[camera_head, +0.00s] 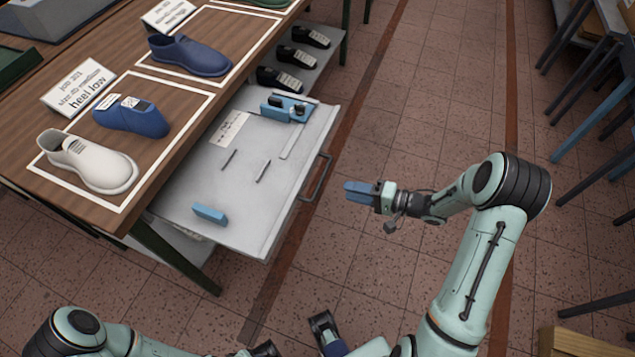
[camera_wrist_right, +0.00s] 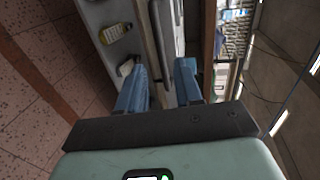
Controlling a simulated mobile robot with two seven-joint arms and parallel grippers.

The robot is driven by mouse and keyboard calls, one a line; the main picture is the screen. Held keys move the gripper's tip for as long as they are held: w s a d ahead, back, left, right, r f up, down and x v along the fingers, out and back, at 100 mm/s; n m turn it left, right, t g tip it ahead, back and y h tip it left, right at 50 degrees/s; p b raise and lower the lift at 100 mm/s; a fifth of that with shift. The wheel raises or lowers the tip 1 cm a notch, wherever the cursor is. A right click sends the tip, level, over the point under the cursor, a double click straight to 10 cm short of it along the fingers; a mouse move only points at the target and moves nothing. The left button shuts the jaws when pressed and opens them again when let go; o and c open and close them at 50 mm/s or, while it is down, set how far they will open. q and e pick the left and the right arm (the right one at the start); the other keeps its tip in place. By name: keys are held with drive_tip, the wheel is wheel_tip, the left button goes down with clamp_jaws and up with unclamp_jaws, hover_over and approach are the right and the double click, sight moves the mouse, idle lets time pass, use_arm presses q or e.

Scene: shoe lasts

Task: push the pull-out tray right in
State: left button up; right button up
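The grey pull-out tray (camera_head: 250,195) stands out from under the wooden table in the head view. Its bar handle (camera_head: 318,178) runs along its right-hand front edge. My right gripper (camera_head: 352,189) is to the right of the handle, above the floor, with a gap between them. In the right wrist view its two blue fingers (camera_wrist_right: 160,85) are apart with nothing held, and the tray's front and handle show beyond them. Parts of my left gripper (camera_head: 328,335) show at the bottom edge of the head view, cut off, so its opening is unclear.
The tray carries a blue block (camera_head: 209,213), a blue-and-black item (camera_head: 287,106), a card (camera_head: 230,128) and thin tools. Shoe lasts (camera_head: 100,165) stand on the table (camera_head: 100,200). Black lasts sit on a grey shelf behind.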

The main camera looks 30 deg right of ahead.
sight(319, 183)
drive_tip(key=b+x, duration=0.1)
drive_tip(key=x, duration=0.9)
drive_tip(key=shift+w+a, duration=0.1)
drive_tip(key=shift+w, duration=0.15)
clamp_jaws()
